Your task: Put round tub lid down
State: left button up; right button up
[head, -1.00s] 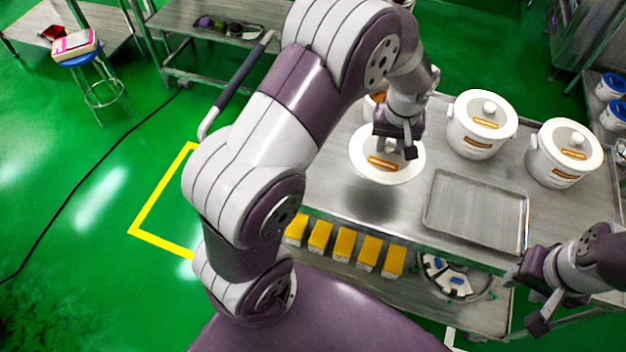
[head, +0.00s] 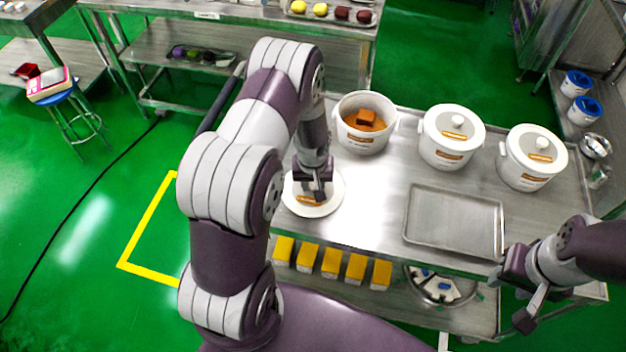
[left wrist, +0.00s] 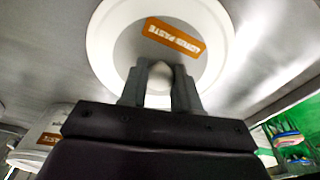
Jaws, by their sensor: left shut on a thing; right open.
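The round tub lid (head: 325,207) is white with an orange label and a knob. It is at the front left of the steel table (head: 375,212), low over the top or on it; I cannot tell if it touches. My left gripper (head: 318,194) is shut on the lid's knob from above. In the left wrist view the lid (left wrist: 110,45) shows its "LOTUS PASTE" label, with the knob between the fingers. The open tub (head: 365,141) behind it holds orange-brown paste with a darker block. My right gripper (head: 512,290) is open and empty at the table's front right.
Two lidded white tubs (head: 450,150) (head: 531,172) stand along the back of the table. An empty metal tray (head: 408,226) lies in front of them. Several yellow boxes (head: 331,262) sit on the lower shelf. Bare tabletop lies between lid and tray.

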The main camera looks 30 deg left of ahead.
pick_arm(q)
jog(key=shift+f, duration=0.15)
jog(key=o, duration=1)
jog(key=shift+o, duration=0.2)
jog(key=shift+r, duration=0.45)
notch_tip(320, 180, up, 12)
jog(key=s+f+b, duration=0.1)
jog(key=s+b, duration=0.1)
jog(key=s+d+r+m, duration=0.5)
jog(key=s+d, duration=0.3)
jog(key=s, duration=0.3)
jog(key=shift+s+r+m+h, duration=0.15)
jog(key=shift+r+m+h, duration=0.2)
jog(key=shift+r, duration=0.55)
